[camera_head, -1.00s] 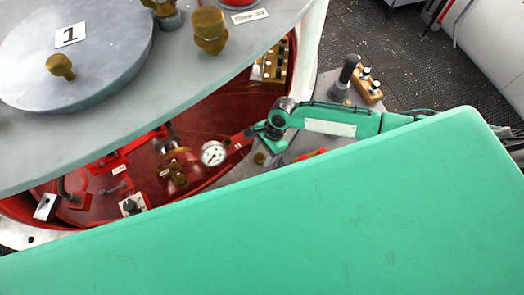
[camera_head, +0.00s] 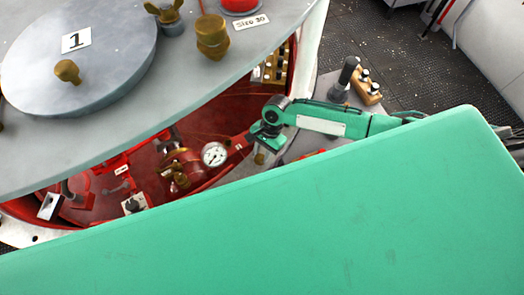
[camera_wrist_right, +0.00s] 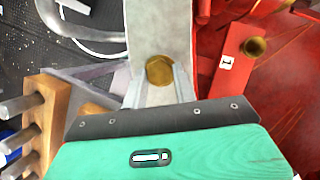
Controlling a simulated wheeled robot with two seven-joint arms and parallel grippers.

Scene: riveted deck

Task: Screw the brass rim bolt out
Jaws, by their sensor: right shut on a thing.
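The brass rim bolt (camera_wrist_right: 159,71) shows in the right wrist view as a round brass head on a pale grey rim (camera_wrist_right: 160,35). My right gripper (camera_wrist_right: 158,82) has its two grey fingers on either side of the head, shut on it. In the head view my right gripper (camera_head: 261,148) reaches down to the rim beside the red well, and the bolt (camera_head: 259,157) shows just below it. I cannot tell how far the bolt is out of its hole. My left gripper is not in view.
A large grey lid (camera_head: 120,140) with brass knobs overhangs the red well (camera_head: 225,125) at the left. A white gauge (camera_head: 214,154) sits in the well. A black-handled post (camera_head: 346,75) and a wooden rack (camera_head: 367,88) stand right of the rim. A green panel (camera_head: 300,230) fills the foreground.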

